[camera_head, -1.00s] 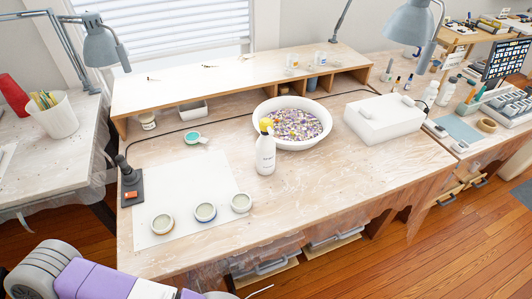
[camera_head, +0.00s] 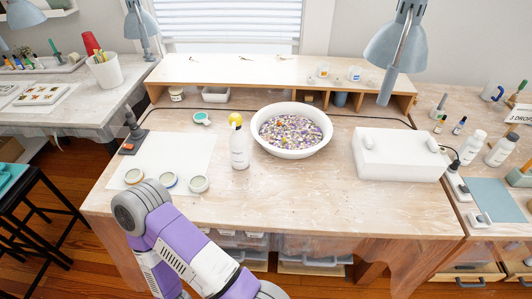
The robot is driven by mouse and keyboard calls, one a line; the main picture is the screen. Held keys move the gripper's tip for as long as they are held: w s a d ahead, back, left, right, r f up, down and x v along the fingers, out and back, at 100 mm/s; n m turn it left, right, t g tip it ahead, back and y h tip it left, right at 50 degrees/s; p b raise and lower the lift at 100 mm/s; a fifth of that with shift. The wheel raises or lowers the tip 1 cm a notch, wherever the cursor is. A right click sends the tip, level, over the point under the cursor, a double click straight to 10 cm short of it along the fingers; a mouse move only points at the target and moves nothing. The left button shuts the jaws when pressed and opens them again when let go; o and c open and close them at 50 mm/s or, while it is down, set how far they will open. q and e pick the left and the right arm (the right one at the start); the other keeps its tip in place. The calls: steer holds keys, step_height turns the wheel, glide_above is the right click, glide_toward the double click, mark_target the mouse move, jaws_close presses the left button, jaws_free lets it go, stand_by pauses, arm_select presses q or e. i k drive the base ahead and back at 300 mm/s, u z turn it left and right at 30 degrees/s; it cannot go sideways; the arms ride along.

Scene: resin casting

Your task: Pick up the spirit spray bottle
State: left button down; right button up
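A white bottle (camera_head: 239,152) with a yellow top and small dark print stands upright on the wooden workbench, just left of a white bowl. It looks like the spray bottle, but its label is too small to read. One of my arms, purple and grey, reaches in from the bottom, its rounded grey joint overlapping the bench's front left part. Neither gripper shows. Nothing is holding the bottle.
The white bowl (camera_head: 265,143) holds many coloured bits. A white box (camera_head: 385,160) stands right. Two other white bottles, (camera_head: 471,147) and (camera_head: 501,151), stand far right. The front middle bench is clear.

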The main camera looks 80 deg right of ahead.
mark_target(237, 141)
steer(key=z, duration=1.4)
